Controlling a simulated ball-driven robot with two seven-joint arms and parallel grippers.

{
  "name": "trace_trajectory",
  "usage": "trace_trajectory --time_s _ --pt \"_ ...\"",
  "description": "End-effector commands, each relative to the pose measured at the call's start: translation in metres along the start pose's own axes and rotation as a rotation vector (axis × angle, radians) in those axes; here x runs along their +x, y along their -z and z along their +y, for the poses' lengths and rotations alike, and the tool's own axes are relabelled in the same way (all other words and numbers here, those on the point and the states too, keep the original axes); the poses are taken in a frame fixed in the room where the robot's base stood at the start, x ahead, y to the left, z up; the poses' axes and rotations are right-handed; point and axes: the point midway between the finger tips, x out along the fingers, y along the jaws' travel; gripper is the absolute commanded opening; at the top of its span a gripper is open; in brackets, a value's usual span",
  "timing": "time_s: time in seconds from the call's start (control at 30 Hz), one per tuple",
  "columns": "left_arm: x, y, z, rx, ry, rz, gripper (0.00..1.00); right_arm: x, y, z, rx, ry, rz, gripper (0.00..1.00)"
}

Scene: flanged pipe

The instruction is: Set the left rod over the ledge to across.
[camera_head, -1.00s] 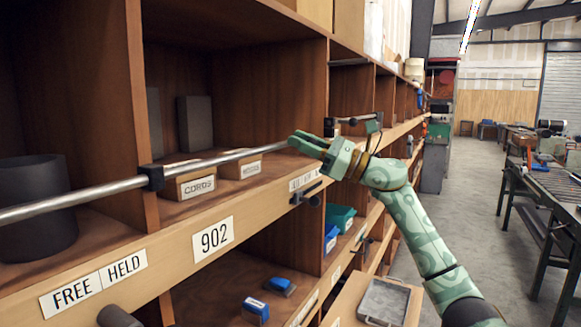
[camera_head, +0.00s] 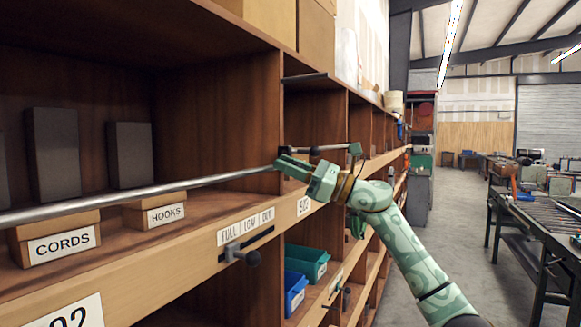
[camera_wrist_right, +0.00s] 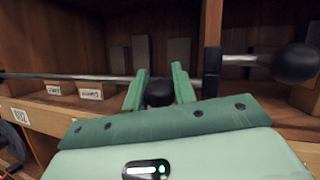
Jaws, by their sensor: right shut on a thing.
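The left rod (camera_head: 150,190) is a long, thin metal bar. It runs from the left edge across the front of an open shelf bay, over the ledge (camera_head: 190,245), to my right gripper (camera_head: 278,165). My right gripper is by the partition at the bay's right side. In the right wrist view its two green fingers (camera_wrist_right: 159,88) close around a black ball knob (camera_wrist_right: 158,93), with the rod (camera_wrist_right: 70,76) coming in from the left. The rod's left end is outside the view. My left gripper is not in view.
Boxes marked CORDS (camera_head: 55,240) and HOOKS (camera_head: 155,212) sit behind the rod. A black bracket (camera_wrist_right: 212,70) and another rod with a black knob (camera_wrist_right: 295,63) are close to the right. A slider knob (camera_head: 252,258) projects from the ledge. The aisle at right is clear.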

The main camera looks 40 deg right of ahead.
Motion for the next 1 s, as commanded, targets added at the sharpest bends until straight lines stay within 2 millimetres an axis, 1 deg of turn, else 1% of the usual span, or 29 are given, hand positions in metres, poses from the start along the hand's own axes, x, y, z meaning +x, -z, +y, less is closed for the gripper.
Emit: trace_trajectory --time_s 0.03,0.2,0.23,0.3,0.57,0.67,0.77,0.87,1.0 --pt "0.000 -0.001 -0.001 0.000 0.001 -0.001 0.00 -0.001 -0.002 -0.003 -0.005 0.009 -0.001 0.00" --pt "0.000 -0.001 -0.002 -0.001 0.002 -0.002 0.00 -0.001 -0.002 -0.003 -0.007 0.011 -0.002 0.00" --pt "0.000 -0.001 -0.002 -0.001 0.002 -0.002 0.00 -0.001 -0.002 -0.004 -0.007 0.011 -0.002 0.30" --pt "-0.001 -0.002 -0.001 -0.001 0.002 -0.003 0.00 -0.001 -0.003 -0.003 -0.007 0.011 -0.002 0.48" --pt "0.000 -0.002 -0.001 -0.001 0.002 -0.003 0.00 -0.001 -0.002 -0.002 -0.005 0.007 -0.002 0.48" --pt "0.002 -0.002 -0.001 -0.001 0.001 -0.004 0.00 -0.006 0.000 -0.002 -0.004 0.007 0.000 0.48" --pt "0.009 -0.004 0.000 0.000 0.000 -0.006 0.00 -0.020 0.003 -0.002 -0.003 0.007 0.002 0.48" --pt "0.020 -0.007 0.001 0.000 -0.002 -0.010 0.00 -0.043 0.006 -0.002 -0.003 0.010 0.005 0.48" --pt "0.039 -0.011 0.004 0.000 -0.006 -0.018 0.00 -0.083 0.009 -0.002 -0.002 0.009 0.007 0.48"
